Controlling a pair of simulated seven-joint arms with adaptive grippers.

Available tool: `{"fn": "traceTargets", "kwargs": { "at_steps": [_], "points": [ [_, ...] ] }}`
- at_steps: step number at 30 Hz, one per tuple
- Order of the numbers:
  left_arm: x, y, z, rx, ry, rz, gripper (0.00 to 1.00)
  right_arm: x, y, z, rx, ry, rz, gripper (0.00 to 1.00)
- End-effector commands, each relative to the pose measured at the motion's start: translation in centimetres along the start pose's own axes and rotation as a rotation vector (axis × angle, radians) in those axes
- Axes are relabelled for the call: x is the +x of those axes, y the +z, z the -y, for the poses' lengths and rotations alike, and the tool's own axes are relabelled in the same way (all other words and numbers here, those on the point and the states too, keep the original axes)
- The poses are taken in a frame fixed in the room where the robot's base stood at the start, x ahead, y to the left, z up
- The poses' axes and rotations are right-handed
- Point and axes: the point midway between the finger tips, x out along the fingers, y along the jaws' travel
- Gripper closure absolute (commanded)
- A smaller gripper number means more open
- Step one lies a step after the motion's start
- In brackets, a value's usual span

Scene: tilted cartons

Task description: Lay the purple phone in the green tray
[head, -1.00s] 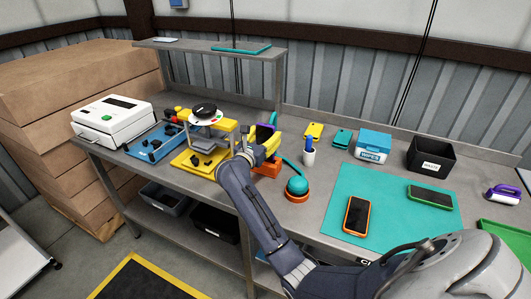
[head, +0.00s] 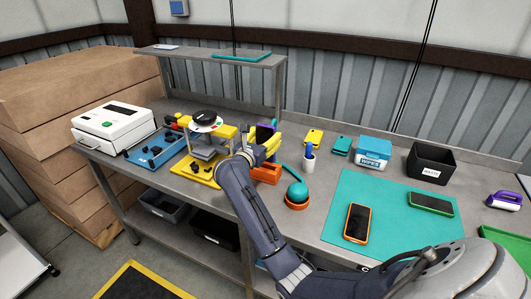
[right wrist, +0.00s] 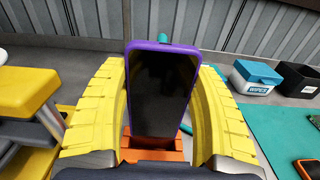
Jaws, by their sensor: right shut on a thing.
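The purple phone (right wrist: 163,95) stands upright with its dark screen facing the right wrist camera. It also shows small in the head view (head: 265,132). My right gripper (right wrist: 163,72) has its yellow fingers on both side edges of the phone and is shut on it. The phone's lower end is at an orange stand (head: 267,173); I cannot tell whether it still rests in it. The green tray (head: 506,240) is at the right edge of the head view, partly cut off and partly behind my right arm. My left gripper is not in view.
A teal mat (head: 385,208) holds an orange-edged phone (head: 357,223) and a green-edged phone (head: 431,204). A yellow fixture (head: 197,170) stands left. A black bin (head: 430,164) is behind the mat.

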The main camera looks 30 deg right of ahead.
Motion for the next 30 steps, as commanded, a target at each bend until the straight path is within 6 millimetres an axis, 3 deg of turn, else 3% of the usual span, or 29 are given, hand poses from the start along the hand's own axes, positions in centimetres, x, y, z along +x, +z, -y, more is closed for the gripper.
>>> {"fn": "traceTargets", "kwargs": {
  "at_steps": [6,12,21,30],
  "points": [
    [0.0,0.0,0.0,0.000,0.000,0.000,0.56,0.2,3.2,-0.8,0.014,-0.008,-0.110,0.63],
    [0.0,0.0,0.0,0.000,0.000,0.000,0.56,0.8,5.3,-0.1,0.018,-0.084,-0.245,0.63],
    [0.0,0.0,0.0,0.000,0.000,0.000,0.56,-0.9,1.4,0.3,0.010,-0.032,-0.436,0.63],
    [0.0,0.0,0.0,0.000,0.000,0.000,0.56,-1.3,1.0,0.0,0.004,0.000,-0.560,0.63]
  ]
}}
